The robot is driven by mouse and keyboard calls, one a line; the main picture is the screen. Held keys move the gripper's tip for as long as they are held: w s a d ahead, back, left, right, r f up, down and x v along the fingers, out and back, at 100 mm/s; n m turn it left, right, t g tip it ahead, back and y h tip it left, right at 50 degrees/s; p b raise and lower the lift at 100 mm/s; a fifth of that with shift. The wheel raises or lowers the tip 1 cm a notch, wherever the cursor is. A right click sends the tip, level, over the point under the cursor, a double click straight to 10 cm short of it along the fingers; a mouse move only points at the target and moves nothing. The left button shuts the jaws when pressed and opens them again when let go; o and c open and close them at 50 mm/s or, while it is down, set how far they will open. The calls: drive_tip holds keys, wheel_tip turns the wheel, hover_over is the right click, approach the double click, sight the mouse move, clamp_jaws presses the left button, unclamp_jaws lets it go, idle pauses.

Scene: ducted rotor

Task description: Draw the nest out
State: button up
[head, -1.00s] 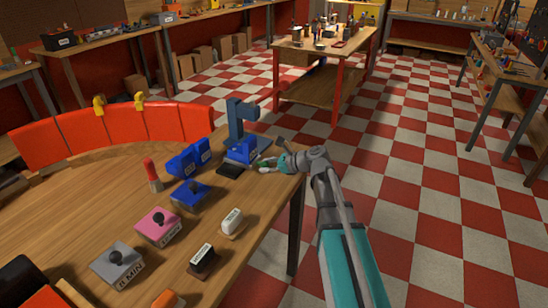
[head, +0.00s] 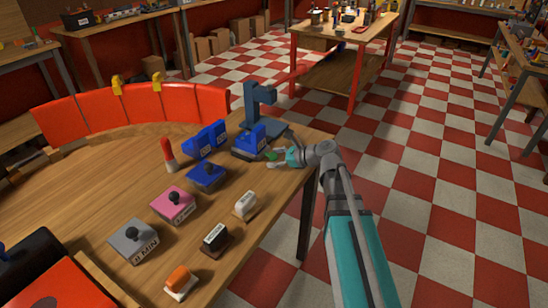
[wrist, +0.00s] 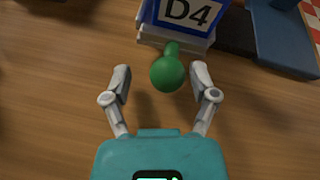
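A blue block labelled D4 (wrist: 183,14) stands at the top of the wrist view, with a pale base (wrist: 175,38) under it. A green ball knob (wrist: 167,73) on a short stem sticks out from that base towards me. I take this to be the nest's handle; the pictures do not name it. In the head view the blue block (head: 249,142) stands by a blue upright press (head: 258,100). My gripper (head: 277,159) is open beside it at the table edge. In the wrist view the knob lies between my gripper's fingertips (wrist: 160,77), with a clear gap on the left.
Blue blocks (head: 206,139), a pink box (head: 173,205), a grey box (head: 132,241) and small stamps (head: 214,240) stand along the wooden table (head: 110,193). Red panels (head: 130,107) curve behind them. Checkered floor (head: 432,165) is open to the right.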

drive_tip(key=shift+w+d, duration=0.1)
drive_tip(key=shift+w, duration=0.15)
